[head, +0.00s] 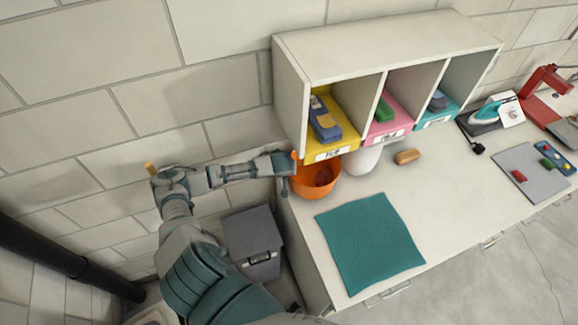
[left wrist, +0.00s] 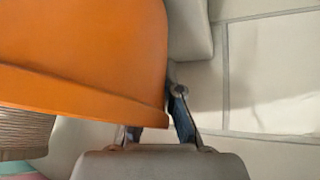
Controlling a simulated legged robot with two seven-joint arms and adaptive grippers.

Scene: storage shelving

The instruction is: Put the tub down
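The orange tub (head: 316,181) is at the left end of the white counter, just below the yellow compartment of the shelf unit. My left gripper (head: 291,164) reaches it from the left and meets its rim. In the left wrist view the tub (left wrist: 85,55) fills the upper left, and its edge lies between the fingers of my left gripper (left wrist: 158,125). Whether the tub's base touches the counter cannot be told. My right gripper is not in view.
The shelf unit (head: 385,55) stands at the back of the counter. A white container (head: 362,160) is close to the tub's right, with a brown brush (head: 407,156) farther right. A teal mat (head: 370,243) lies in front. A grey bin (head: 253,240) stands below left.

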